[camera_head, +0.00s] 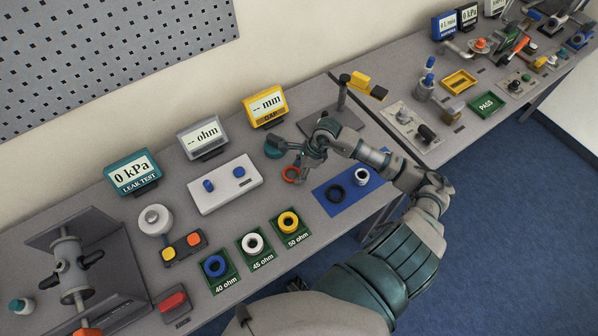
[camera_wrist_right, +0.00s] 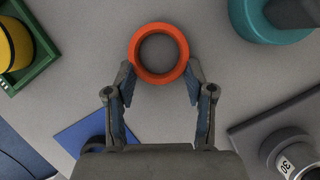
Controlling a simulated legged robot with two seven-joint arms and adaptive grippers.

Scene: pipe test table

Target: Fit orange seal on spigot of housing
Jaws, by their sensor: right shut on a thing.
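The orange seal (camera_head: 291,174) is a ring near the middle of the table in the head view. It also shows in the right wrist view (camera_wrist_right: 136,53), its near sides against the two fingertips. My right gripper (camera_head: 296,159) is shut on it; the fingers also show in the right wrist view (camera_wrist_right: 159,85). I cannot tell whether the seal touches the table. My left gripper is not in view.
A teal round part (camera_head: 273,149) sits close beside the right gripper. A blue mat (camera_head: 327,205) holds a dark ring and a small light cylinder. A gauge stand (camera_head: 343,105) rises behind. Green trays with coloured rings (camera_head: 253,251) line the front. A white box (camera_head: 224,184) stands left.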

